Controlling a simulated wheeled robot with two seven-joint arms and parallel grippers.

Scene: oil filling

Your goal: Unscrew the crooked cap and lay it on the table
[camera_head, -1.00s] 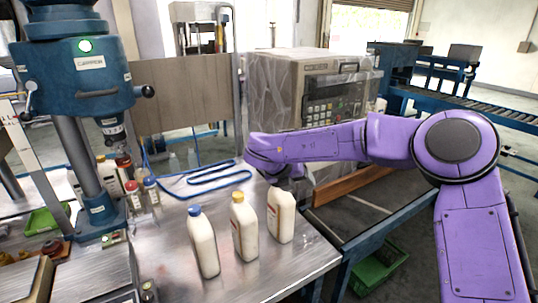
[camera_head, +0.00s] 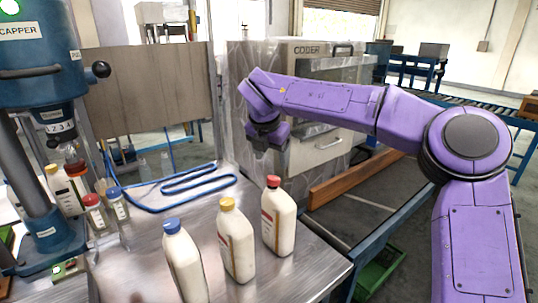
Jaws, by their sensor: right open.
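Three cream bottles stand upright in a row on the metal table (camera_head: 135,262). The left bottle (camera_head: 186,268) has a blue cap (camera_head: 172,226), the middle bottle (camera_head: 237,247) a yellow cap (camera_head: 227,204), and the right bottle (camera_head: 279,222) a red cap (camera_head: 273,182). Each cap is on its bottle; I cannot tell clearly at this size which one sits crooked. My right gripper (camera_head: 268,148) hangs above and behind the red-capped bottle, apart from it. It is open and appears empty; its fingertips are small and hard to make out. My left gripper is out of view.
A blue capper machine (camera_head: 35,60) stands at the left with small bottles (camera_head: 95,210) beside it. The coder machine (camera_head: 330,150) stands behind my right gripper. Bare table lies left of the bottles.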

